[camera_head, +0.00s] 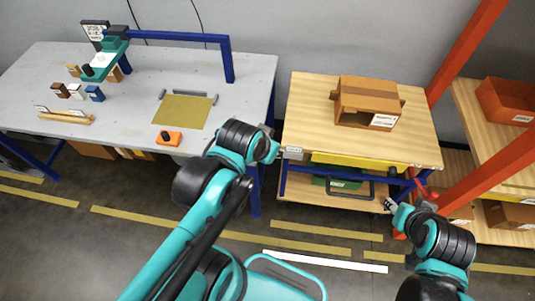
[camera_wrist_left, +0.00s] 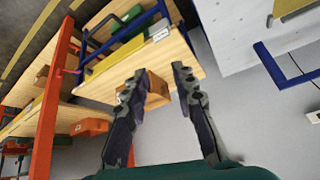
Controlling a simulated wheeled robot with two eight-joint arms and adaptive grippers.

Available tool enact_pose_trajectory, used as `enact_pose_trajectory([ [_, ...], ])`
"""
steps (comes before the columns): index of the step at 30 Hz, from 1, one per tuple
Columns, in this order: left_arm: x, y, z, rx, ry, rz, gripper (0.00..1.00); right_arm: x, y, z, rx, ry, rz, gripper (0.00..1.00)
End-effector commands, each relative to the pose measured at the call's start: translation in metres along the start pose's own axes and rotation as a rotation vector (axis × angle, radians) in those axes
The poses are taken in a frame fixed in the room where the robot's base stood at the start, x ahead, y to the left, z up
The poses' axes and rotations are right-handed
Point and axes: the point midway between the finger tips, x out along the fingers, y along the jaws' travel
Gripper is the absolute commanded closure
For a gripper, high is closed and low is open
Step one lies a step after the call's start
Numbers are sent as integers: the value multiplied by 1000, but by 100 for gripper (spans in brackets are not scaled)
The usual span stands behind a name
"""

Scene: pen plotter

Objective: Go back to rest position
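My left arm reaches up the middle of the head view, and its gripper (camera_head: 291,153) is at the front left corner of the wooden workbench in the picture. In the left wrist view the two fingers of the left gripper (camera_wrist_left: 159,72) are spread apart with nothing between them. My right gripper (camera_head: 389,205) is at the lower right, in front of the workbench's lower part. It is small there, and I cannot tell how its fingers stand.
The wooden workbench (camera_head: 300,110) holds an open cardboard box (camera_head: 365,93). Orange rack posts (camera_head: 470,45) stand at right.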

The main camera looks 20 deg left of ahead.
Motion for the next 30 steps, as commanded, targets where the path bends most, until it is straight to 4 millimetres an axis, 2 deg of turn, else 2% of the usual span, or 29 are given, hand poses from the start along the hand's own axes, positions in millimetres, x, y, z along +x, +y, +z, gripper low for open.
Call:
enact_pose_trajectory([
  [1, -2, 1, 9, -35, 17, -2, 73, 0, 0, 0, 0, 0, 0, 60],
  [5, -4, 2, 19, -94, 44, -3, 73, 0, 0, 0, 0, 0, 0, 60],
  [17, -1, 2, 22, -107, 51, -3, 73, 3, 0, 2, 0, 0, 0, 60],
  [20, 11, 3, 30, -107, 50, -3, 73, 15, 0, 11, 0, 0, 0, 60],
  [27, 58, 6, 60, -106, 50, -3, 73, 60, 0, 43, 0, 0, 0, 60],
  [30, 65, 7, 65, -106, 50, -3, 73, 67, 0, 48, 0, 0, 0, 60],
])
